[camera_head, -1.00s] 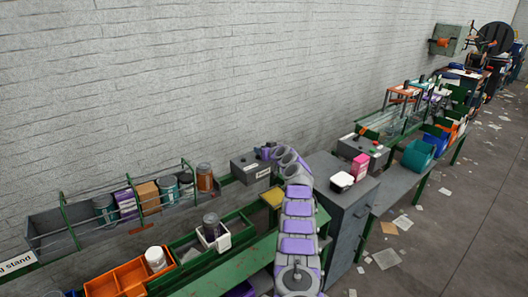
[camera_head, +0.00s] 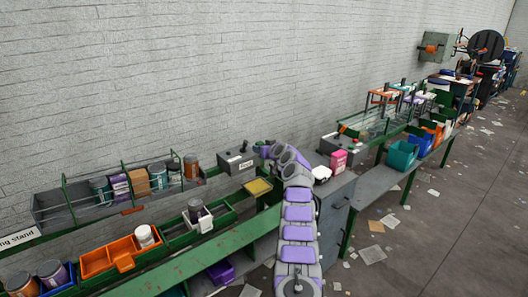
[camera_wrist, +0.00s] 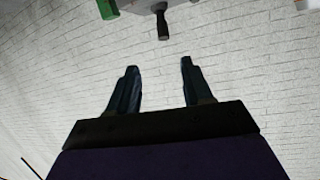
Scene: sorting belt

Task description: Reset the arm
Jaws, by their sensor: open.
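My arm (camera_head: 298,215), purple and grey, reaches up from the bottom of the head view and bends over at its far end near the wall. My gripper shows in the wrist view (camera_wrist: 158,85) with its two dark fingers apart and nothing between them. Pale brick wall lies behind the fingers. A dark knob or handle (camera_wrist: 162,25) hangs at the top of that view, apart from the fingertips. In the head view, the far end of the arm is beside a grey labelled control box (camera_head: 237,163); the fingers cannot be made out there.
A rack (camera_head: 60,218) of cans and cartons runs along the wall at left. Below it, an orange tray (camera_head: 98,262) and a cup in a white holder (camera_head: 198,212) sit on the green-framed line. A grey cabinet (camera_head: 335,205) stands right of my arm.

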